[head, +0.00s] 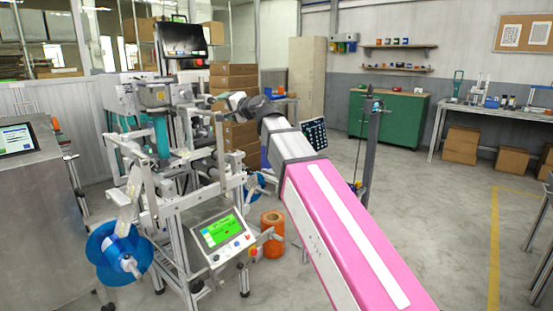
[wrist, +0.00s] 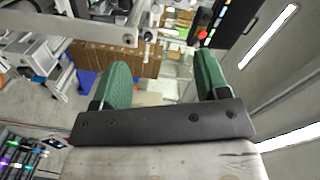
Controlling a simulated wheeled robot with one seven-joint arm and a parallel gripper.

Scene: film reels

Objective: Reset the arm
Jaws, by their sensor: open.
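My arm, pink and grey, reaches forward from the lower right in the head view, toward the upper part of the reel machine (head: 190,170). My gripper (head: 238,102) is at its far end, beside the machine's right side, small and partly hard to make out there. In the wrist view my gripper (wrist: 160,80) shows two green padded fingers set wide apart, open, with nothing between them. Beyond the fingers are brown cardboard boxes and part of the machine's metal frame (wrist: 60,55).
A blue reel (head: 118,254) hangs at the machine's lower left. A control panel with a green screen (head: 222,232) is at its front. An orange roll (head: 272,234) stands on the floor. A green cabinet (head: 388,115) stands at the back. The floor on the right is open.

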